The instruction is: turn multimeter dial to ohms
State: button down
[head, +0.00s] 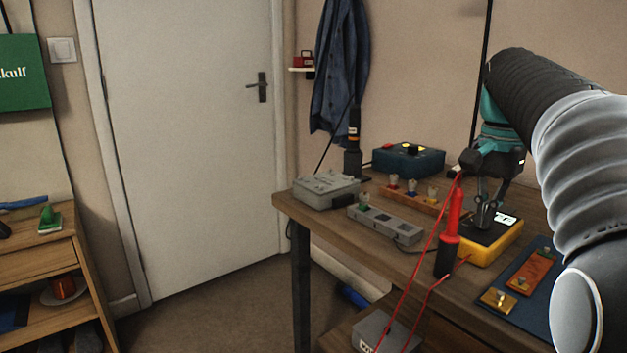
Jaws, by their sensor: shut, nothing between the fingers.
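The multimeter (493,254) lies on the wooden workbench, with a yellow body, a dark face and a small lit display (505,218). My gripper (484,222) points down over the multimeter's face, left of the display. It is shut and empty. The dial cannot be made out; the fingers cover that part of the face. I cannot tell whether the fingertips touch the meter. A red and black test probe (453,222) stands in front of the meter's left side, with red leads hanging from it.
A grey power strip (386,222), a grey box (326,191) and a teal box (409,162) stand to the left and behind. A blue mat (541,262) with small metal parts lies at right. The workbench's bare front edge (340,231) is clear.

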jog(key=shift+w+a+p, duration=0.45)
jog(key=shift+w+p, duration=0.05)
jog(key=shift+p, duration=1)
jog(key=shift+w+a, duration=0.2)
jog(key=shift+w, duration=0.25)
jog(key=shift+s+a, duration=0.1)
jog(key=shift+a, duration=0.25)
jog(key=shift+r, duration=3)
